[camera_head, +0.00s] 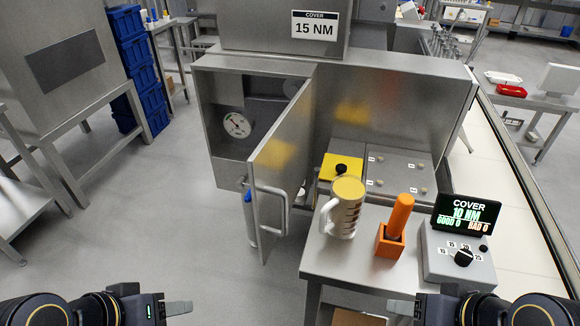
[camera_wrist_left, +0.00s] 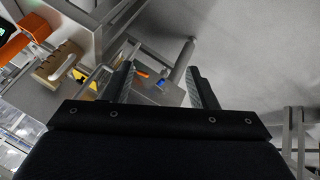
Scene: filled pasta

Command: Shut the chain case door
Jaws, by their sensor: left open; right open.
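The chain case (camera_head: 220,105) is a grey metal cabinet at centre left. Its door (camera_head: 290,150) stands open, swung out toward me, with a bar handle (camera_head: 284,205) on its lower outer part. A round gauge (camera_head: 237,125) shows inside the opening. My left gripper (camera_head: 178,309) is at the bottom left, open and empty, well short of the handle and apart from the door. In the left wrist view its two fingers (camera_wrist_left: 160,88) are spread. My right gripper (camera_head: 402,308) is at the bottom right, open and empty, in front of the small table.
A blue-topped cylinder (camera_head: 249,215) stands beside the door. The floor (camera_head: 150,220) left of the door is clear.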

